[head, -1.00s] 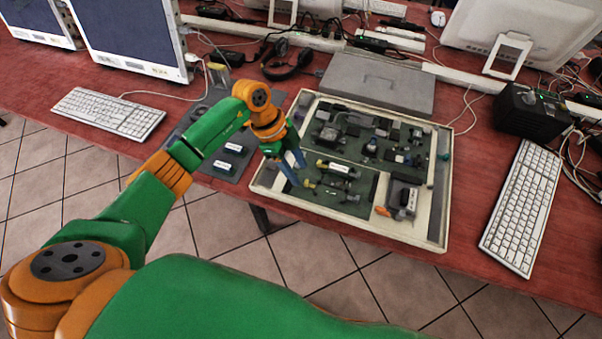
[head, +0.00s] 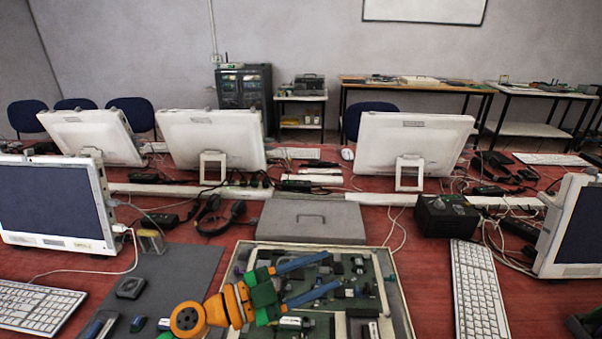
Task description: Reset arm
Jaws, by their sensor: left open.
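My left gripper (head: 314,279) shows at the bottom middle of the head view, with orange wrist links and two blue fingers. The fingers are spread apart, point to the right, and hold nothing that I can see. They are over the open pale-framed case (head: 397,292) with green boards and dark components inside. Whether the fingers touch anything in the case I cannot tell. The rest of my left arm is cut off by the bottom edge. My right gripper is not in view.
A grey lidded box (head: 310,222) lies behind the case. A black box (head: 446,216) and a white keyboard (head: 478,290) are to its right. A dark mat (head: 185,262) with small parts, headphones (head: 217,216) and a monitor (head: 58,205) are to its left.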

